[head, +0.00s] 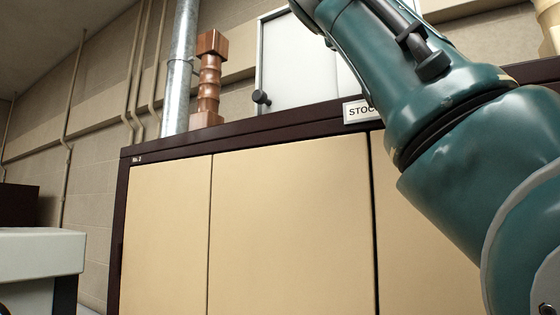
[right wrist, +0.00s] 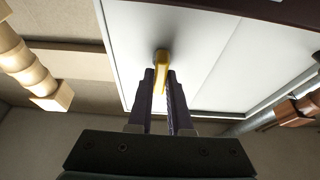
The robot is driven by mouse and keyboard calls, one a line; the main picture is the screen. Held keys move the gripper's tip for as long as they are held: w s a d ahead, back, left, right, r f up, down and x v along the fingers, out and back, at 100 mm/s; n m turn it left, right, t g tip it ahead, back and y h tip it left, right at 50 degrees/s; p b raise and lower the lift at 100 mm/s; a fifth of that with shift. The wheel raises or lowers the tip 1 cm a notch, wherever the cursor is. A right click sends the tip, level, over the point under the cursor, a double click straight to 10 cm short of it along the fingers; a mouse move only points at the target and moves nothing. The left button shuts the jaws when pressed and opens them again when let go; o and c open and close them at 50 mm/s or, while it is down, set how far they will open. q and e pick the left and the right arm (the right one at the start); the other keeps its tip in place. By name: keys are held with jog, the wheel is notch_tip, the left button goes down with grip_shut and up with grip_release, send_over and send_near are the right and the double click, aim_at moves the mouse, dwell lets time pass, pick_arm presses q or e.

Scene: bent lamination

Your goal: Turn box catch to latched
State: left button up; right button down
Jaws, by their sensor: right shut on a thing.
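The white box (head: 297,60) stands on top of a tall cabinet in the head view, its right part hidden behind my right arm. In the right wrist view the pale box front (right wrist: 205,45) carries a yellow catch (right wrist: 161,60), a short bar on a round pivot. My right gripper (right wrist: 161,78) is shut on the bar of this catch, one dark finger on each side. The catch and right fingertips are out of sight in the head view. My left gripper is in neither view.
The cabinet (head: 290,220) has cream doors and a dark top edge. A copper-coloured ribbed post (head: 209,80), a metal pipe (head: 181,70) and a dark knob (head: 261,97) are left of my right arm. A sign (head: 358,111) is partly covered.

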jog(key=shift+a+f+n+t+y+b, duration=0.1)
jog(key=shift+n+t+y+b, duration=0.25)
jog(key=shift+n, duration=0.6)
jog(key=shift+n+t+y+b, duration=0.15)
jog(key=shift+n+y+b, duration=0.35)
jog(key=shift+n, duration=0.45)
jog(key=n+y, duration=0.2)
jog(key=n, duration=0.2)
jog(key=shift+t+b, duration=0.3)
jog(key=shift+w+a+n+y, duration=0.15)
jog(key=shift+n+y, duration=0.4)
jog(key=shift+n, duration=0.45)
jog(key=c, duration=0.8)
grip_release()
jog(key=shift+c, duration=0.2)
